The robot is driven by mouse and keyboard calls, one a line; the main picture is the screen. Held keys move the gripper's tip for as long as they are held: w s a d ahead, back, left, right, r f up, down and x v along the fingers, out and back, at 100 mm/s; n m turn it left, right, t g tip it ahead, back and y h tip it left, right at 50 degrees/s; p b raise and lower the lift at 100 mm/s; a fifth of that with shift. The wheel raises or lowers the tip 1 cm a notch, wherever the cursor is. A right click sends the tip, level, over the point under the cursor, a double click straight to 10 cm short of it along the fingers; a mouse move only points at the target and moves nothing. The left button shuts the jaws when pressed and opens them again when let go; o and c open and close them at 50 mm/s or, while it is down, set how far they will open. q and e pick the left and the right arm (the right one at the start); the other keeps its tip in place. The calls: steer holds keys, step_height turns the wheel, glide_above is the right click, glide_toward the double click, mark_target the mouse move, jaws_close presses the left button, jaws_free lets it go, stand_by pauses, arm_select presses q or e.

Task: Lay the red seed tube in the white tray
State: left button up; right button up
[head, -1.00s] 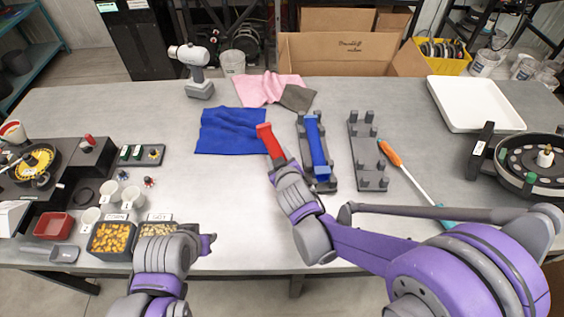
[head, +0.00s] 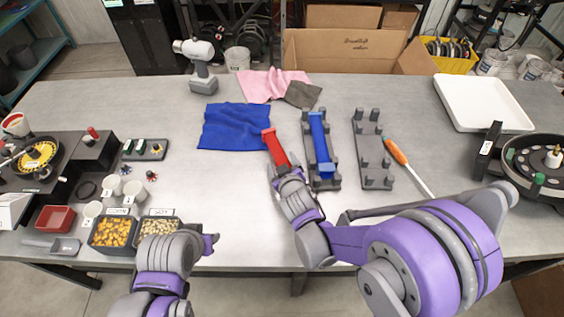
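The red seed tube (head: 274,146) is slanted, its far end over the bench near the blue cloth's right edge. My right gripper (head: 287,171) is shut around its near end; the fingers and that end are partly hidden by my wrist. The white tray (head: 484,101) lies empty at the back right of the bench, well away from the tube. My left gripper (head: 212,244) is low in the view, near the front edge of the bench and away from the tube; whether its fingers are open does not show.
A blue tube (head: 320,143) lies on a dark rack (head: 333,176), just right of the red tube. A second rack (head: 372,155) and an orange-handled tool (head: 396,152) lie between there and the tray. A round seed meter (head: 535,158) stands at the right.

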arm_select(q)
steer(key=shift+w, duration=0.1)
arm_select(e)
steer(key=shift+w, duration=0.1)
